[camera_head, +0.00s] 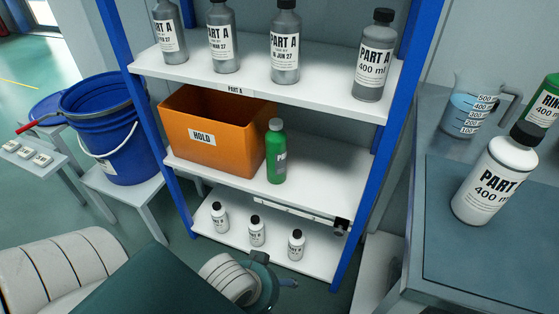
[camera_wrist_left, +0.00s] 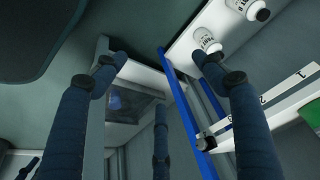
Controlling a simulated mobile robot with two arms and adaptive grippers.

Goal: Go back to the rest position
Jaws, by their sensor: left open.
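My left gripper (camera_wrist_left: 158,58) shows in the left wrist view with its dark blue fingers spread and nothing between them. Beyond the fingers are a blue shelf post (camera_wrist_left: 186,108) and part of the shelf with small white bottles (camera_wrist_left: 205,40). In the head view, banded parts of my arm show along the bottom edge, in front of the shelf; the left gripper's fingers cannot be made out there. My right gripper is not in view.
The shelf holds grey PART A bottles (camera_head: 286,50), an orange HOLD bin (camera_head: 215,160), a green bottle (camera_head: 276,158) and small white bottles (camera_head: 256,231). A blue bucket (camera_head: 110,130) stands left. The right bench (camera_head: 450,255) carries a beaker (camera_head: 468,110) and a white bottle (camera_head: 488,185).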

